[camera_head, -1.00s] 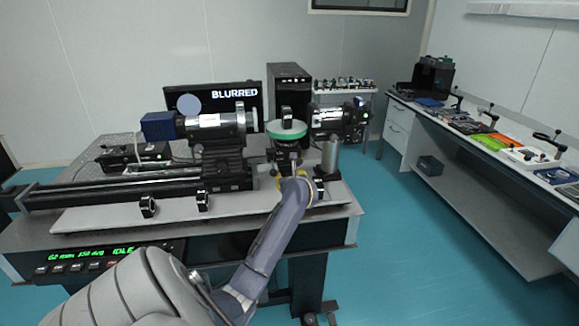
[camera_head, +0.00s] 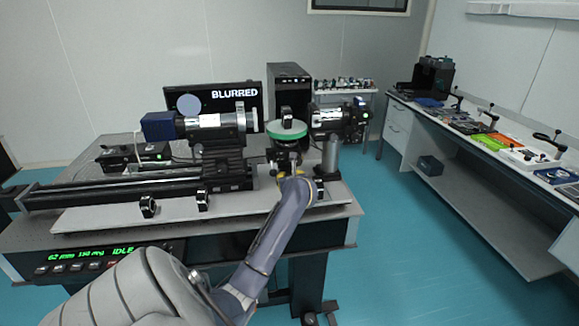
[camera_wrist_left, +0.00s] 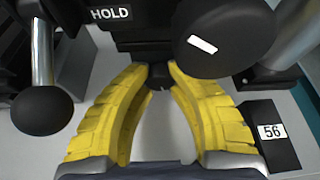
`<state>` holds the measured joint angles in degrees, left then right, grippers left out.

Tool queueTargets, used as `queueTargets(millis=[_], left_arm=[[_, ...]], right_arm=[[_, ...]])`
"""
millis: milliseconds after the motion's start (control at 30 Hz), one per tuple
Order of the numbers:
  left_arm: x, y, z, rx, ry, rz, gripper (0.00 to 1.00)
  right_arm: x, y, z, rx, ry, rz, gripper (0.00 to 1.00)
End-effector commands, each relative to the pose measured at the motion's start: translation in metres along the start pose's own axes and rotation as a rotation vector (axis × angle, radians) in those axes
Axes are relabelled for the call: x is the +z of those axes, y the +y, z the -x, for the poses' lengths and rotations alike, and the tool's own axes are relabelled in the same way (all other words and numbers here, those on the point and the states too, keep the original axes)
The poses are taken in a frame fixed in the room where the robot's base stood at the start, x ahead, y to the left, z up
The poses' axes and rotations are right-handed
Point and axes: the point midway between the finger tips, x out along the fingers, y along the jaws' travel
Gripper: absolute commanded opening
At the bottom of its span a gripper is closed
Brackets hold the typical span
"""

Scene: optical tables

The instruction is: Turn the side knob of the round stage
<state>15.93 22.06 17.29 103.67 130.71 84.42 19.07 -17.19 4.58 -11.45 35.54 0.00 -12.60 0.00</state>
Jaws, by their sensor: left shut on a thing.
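The round stage (camera_head: 287,130) has a green rim and stands near the right end of the table. My left gripper (camera_head: 287,174) is below it at its near side, where the wrist hides most of the fingers and the knob. In the left wrist view, the yellow fingers of my left gripper (camera_wrist_left: 160,76) curve in and close at their tips on a small dark side knob (camera_wrist_left: 159,80). The fingertips partly cover the knob. My right gripper is not in view.
In the wrist view, a black ball-ended lever (camera_wrist_left: 43,108) is left of the fingers, a large black round part (camera_wrist_left: 224,38) is above right, and a block labelled 56 (camera_wrist_left: 270,137) is at right. A monitor (camera_head: 213,98) reads BLURRED. A metal post (camera_head: 331,155) stands close right.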

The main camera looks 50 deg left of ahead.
Motion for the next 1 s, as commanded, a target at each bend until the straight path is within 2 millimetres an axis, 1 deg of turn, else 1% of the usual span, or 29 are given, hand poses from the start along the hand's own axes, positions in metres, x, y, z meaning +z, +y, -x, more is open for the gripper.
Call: queueTargets(millis=[300, 500, 533, 767, 800, 1000], left_arm=[[-0.002, -0.0004, -0.0003, 0.028, 0.005, -0.065, 0.0], [-0.0024, -0.0001, -0.0003, 0.028, 0.005, -0.066, 0.0], [-0.0024, -0.0001, -0.0003, 0.028, 0.005, -0.066, 0.2], [-0.0017, -0.0001, -0.0002, 0.027, 0.003, -0.066, 0.47], [-0.0015, -0.0001, -0.0002, 0.027, 0.003, -0.066, 0.5], [-0.0011, -0.0001, -0.0001, 0.027, 0.002, -0.066, 0.5]], right_arm=[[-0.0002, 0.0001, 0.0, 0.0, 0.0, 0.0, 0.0], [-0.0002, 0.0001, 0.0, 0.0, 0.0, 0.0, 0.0], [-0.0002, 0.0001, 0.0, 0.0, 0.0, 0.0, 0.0], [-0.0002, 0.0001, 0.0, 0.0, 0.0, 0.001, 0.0], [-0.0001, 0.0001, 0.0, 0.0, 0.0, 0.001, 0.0], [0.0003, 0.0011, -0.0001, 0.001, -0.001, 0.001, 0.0]])
